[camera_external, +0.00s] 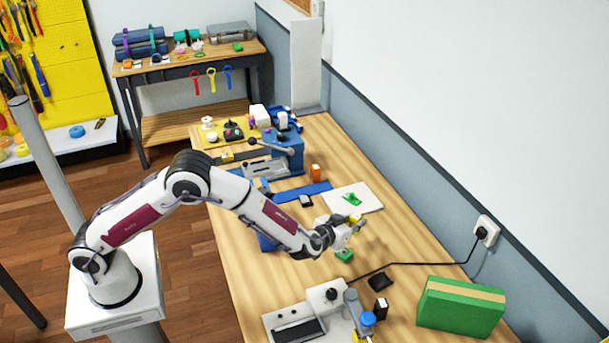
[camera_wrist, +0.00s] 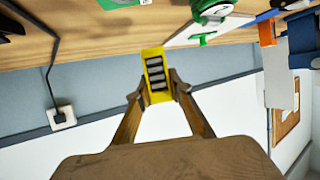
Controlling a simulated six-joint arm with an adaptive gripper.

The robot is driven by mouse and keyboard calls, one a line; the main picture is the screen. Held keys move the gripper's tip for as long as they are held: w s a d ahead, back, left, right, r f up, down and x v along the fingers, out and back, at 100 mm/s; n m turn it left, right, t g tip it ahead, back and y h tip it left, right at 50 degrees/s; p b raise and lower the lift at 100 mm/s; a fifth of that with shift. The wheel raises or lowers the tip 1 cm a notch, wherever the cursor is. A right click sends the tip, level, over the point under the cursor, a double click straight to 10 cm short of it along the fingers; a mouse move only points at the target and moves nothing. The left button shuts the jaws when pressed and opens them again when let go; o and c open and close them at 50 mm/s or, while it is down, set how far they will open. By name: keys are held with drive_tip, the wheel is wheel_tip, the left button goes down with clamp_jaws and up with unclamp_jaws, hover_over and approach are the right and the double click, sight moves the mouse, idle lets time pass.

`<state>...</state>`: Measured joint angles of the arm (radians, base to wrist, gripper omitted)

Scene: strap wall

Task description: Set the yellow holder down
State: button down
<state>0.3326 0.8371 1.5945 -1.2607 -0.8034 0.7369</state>
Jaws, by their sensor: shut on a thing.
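The yellow holder (camera_wrist: 155,72) is between my two fingertips in the wrist view. It is a small yellow block with a row of dark slots or ribs on its face. My gripper (camera_wrist: 158,84) is shut on it. In the external view my gripper (camera_external: 352,230) is above the wooden workbench (camera_external: 240,270), with a little of the yellow holder (camera_external: 355,218) showing at the fingers. The holder appears raised off the bench; the exact gap cannot be told.
A white board (camera_external: 367,197) with a green clip (camera_external: 352,198) lies behind my gripper. A dark pad (camera_external: 380,282), a black cable (camera_external: 415,264) and a green box (camera_external: 460,306) lie to the front right. A grey device (camera_external: 295,325) stands in front. A blue vise (camera_external: 284,150) stands farther back.

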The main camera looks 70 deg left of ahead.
drive_tip(key=w+d+r+m+h, duration=0.1)
drive_tip(key=w+r, duration=0.3)
drive_tip(key=w, duration=0.5)
drive_tip(key=shift+d+r+t, duration=0.2)
drive_tip(key=shift+r+t, duration=0.1)
drive_tip(key=shift+t, duration=0.1)
drive_tip(key=shift+f, duration=0.1)
drive_tip(key=shift+f, duration=3.05)
drive_tip(key=shift+f, duration=0.1)
drive_tip(key=shift+f, duration=1.75)
drive_tip(key=shift+f, duration=0.15)
